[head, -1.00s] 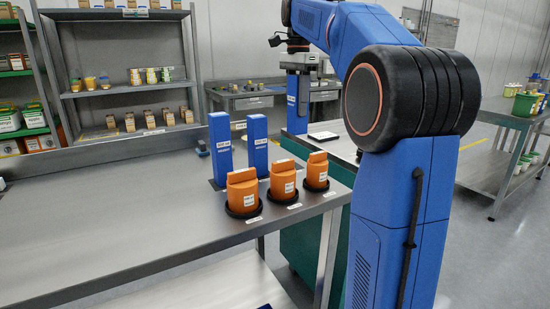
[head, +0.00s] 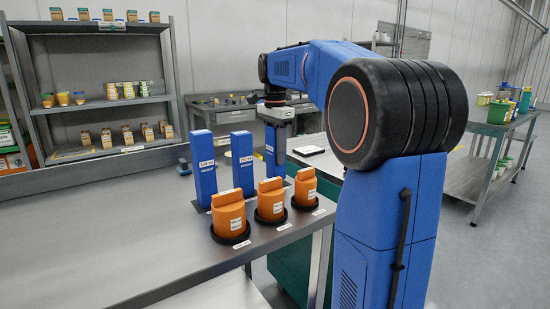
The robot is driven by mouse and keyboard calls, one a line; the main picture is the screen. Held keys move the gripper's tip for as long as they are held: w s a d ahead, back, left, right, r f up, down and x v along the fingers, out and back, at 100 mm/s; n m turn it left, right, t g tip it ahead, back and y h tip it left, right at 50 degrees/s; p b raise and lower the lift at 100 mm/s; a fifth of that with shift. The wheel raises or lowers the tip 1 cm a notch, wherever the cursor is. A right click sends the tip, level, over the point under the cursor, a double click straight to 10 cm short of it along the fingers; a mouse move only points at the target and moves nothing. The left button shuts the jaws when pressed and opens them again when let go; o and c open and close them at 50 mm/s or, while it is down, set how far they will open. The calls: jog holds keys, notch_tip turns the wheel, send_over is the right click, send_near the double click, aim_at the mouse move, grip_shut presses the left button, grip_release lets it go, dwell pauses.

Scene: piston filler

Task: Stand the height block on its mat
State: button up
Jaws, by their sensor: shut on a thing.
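My gripper (head: 276,113) is shut on a tall blue height block (head: 276,146) and holds it upright from above. The held block hangs at the right end of the steel table's row, right of two similar blue blocks. Those two blocks, the left one (head: 203,172) and the middle one (head: 242,164), stand upright on the table with dark patches at their feet. The lower end of the held block is close behind the orange parts. I cannot tell whether it touches the table, and no bare mat shows clearly under it.
Three orange parts, left (head: 229,215), middle (head: 270,199) and right (head: 305,187), stand in black round holders along the table's right edge, in front of the blue blocks. The steel table (head: 130,245) is clear to the left. A shelf (head: 115,103) stands behind.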

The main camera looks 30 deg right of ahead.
aim_at(275, 126)
jog(key=shift+f, duration=0.8)
jog(key=o, duration=1.2)
jog(key=shift+f, duration=0.1)
notch_tip(275, 126, up, 12)
jog(key=shift+r, duration=0.1)
jog(key=shift+s, duration=0.1)
